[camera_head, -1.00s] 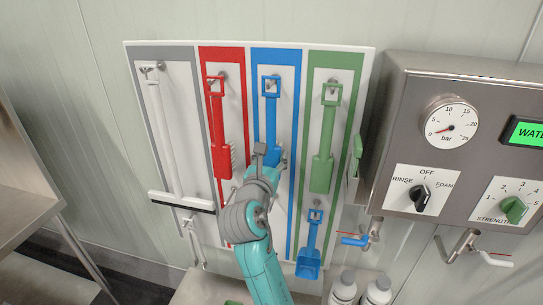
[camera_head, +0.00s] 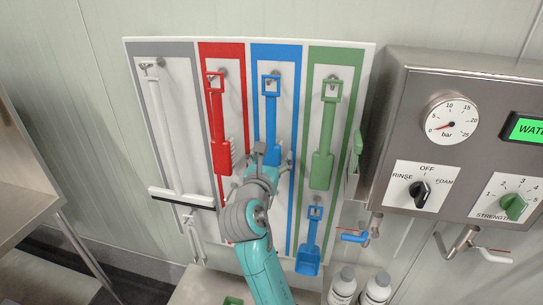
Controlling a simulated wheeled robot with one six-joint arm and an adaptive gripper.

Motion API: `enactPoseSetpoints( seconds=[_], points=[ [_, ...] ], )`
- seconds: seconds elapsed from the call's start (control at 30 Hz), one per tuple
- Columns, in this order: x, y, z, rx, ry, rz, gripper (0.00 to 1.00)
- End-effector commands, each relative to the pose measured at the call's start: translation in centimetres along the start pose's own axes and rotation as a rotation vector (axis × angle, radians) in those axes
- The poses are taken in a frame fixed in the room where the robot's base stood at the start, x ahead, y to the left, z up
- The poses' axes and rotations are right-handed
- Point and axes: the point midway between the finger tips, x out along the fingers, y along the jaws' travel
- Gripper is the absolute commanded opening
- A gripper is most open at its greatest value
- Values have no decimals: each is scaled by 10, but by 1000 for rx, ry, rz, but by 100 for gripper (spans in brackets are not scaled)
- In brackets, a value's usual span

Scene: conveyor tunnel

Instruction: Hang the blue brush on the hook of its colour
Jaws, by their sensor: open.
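The blue brush (camera_head: 271,118) hangs upright on the blue-bordered panel (camera_head: 290,54) of the wall board. Its square handle loop is at the hook (camera_head: 273,83) at the top of that panel and appears to be around it. My gripper (camera_head: 267,153) is open in front of the brush's lower end. It hides part of the brush head, and I cannot tell whether a finger touches it.
A red brush (camera_head: 219,130) hangs just left, and a green brush (camera_head: 324,140) just right. A white squeegee (camera_head: 168,130) hangs at far left. A blue scoop (camera_head: 309,250) hangs lower right. A steel control box (camera_head: 455,150) juts out at right, and bottles (camera_head: 343,288) stand below.

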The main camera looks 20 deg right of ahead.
Motion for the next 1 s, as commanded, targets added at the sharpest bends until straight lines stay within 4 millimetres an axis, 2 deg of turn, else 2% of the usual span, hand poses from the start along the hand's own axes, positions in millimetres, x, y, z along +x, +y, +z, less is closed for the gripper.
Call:
enactPoseSetpoints(
  seconds=[0.17,0.5,0.7,1.0],
  points=[
    [-14,1,0,-1,0,2,82],
    [-80,2,0,0,-1,5,82],
    [-108,1,0,0,-2,3,82],
    [-120,0,0,0,-1,1,82]
  ],
)
